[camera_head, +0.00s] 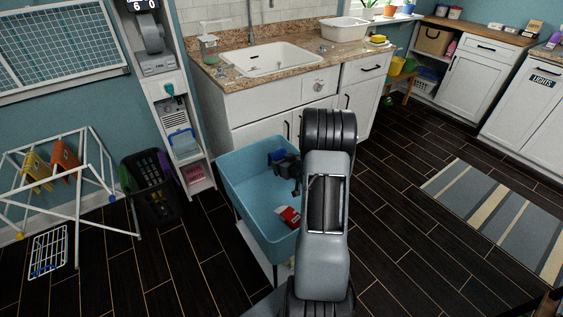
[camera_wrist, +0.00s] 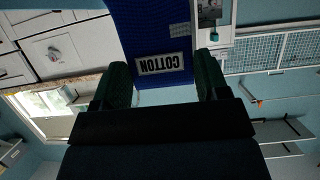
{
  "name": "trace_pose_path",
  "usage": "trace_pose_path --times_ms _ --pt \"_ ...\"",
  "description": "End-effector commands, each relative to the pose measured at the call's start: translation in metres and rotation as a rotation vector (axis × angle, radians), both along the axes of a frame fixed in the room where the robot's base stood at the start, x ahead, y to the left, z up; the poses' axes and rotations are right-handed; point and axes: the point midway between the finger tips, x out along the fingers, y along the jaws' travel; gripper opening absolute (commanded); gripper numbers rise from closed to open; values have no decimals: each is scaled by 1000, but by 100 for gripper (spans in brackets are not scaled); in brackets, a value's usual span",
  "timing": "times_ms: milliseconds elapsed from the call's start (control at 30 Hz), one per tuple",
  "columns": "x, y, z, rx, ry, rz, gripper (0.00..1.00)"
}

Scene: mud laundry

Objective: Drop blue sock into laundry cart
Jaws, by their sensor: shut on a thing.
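The laundry cart (camera_head: 243,199) is a light blue, open-topped tub on legs, left of my arm in the head view. My gripper (camera_head: 284,160) is over the far part of the cart. It is shut on a dark blue item (camera_head: 276,154), taken as the blue sock, which hangs at or just above the tub's far rim; the exact height is unclear. In the wrist view the blue sock (camera_wrist: 150,30) sits between the two fingers and bears a white "COTTON" label. A red and white item (camera_head: 289,215) lies inside the cart. My arm hides the cart's right side.
A counter with a sink (camera_head: 272,60) stands behind the cart. A black basket (camera_head: 152,188) and a white drying rack (camera_head: 75,185) stand at the left. A striped rug (camera_head: 500,215) lies on open floor at the right.

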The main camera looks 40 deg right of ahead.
Motion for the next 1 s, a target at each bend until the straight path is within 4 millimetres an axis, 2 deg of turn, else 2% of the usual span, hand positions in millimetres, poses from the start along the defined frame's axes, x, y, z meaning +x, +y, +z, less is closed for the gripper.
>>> trace_pose_path --times_ms 267,300,600,867,1000 --pt "1 1 -2 -1 -1 1 45" --pt "1 1 -2 0 -1 2 71" --pt "1 1 -2 0 -1 2 98" --pt "-1 1 -1 -1 0 1 98" --pt "-14 1 5 0 0 -1 98"
